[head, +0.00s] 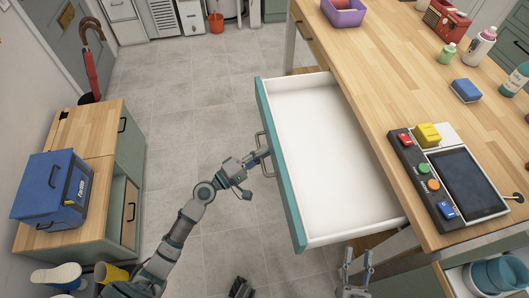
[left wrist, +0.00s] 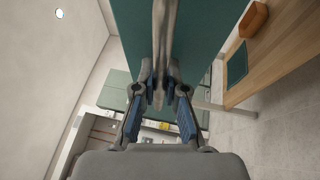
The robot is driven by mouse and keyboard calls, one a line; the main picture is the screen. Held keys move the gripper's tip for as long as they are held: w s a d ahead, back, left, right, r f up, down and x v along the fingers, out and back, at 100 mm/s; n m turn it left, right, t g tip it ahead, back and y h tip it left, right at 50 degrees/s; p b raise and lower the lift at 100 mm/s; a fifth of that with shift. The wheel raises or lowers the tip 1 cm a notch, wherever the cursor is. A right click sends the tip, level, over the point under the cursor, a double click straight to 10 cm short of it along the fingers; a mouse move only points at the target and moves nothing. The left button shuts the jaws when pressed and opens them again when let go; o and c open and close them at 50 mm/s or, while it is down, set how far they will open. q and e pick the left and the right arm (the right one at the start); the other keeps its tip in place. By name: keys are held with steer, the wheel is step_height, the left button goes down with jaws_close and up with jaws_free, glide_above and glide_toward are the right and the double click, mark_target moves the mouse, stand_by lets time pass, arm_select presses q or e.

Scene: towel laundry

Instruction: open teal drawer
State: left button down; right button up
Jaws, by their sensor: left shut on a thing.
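The teal drawer (head: 280,165) is pulled well out of the wooden-topped counter, and its white inside (head: 325,150) is empty. Its grey bar handle (head: 263,140) is on the teal front. My left gripper (head: 261,156) is shut on this handle. In the left wrist view, the handle (left wrist: 165,35) runs between the fingers of my left gripper (left wrist: 160,90), with the teal front (left wrist: 198,45) behind it. My right gripper (head: 357,262) is below the drawer's near corner, with its fingers apart and nothing between them.
The countertop (head: 400,85) holds a button panel with a screen (head: 465,183), a blue sponge (head: 466,90), bottles and a purple bin (head: 343,12). A blue cooler box (head: 55,190) sits on a low cabinet at left. Grey floor (head: 190,110) is clear between cabinet and drawer.

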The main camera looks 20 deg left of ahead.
arm_select(q)
steer(key=shift+f, duration=0.4)
steer(key=c, duration=1.2)
jaws_free()
steer(key=shift+r, duration=0.1)
steer(key=shift+r, duration=0.1)
steer(key=v, duration=1.2)
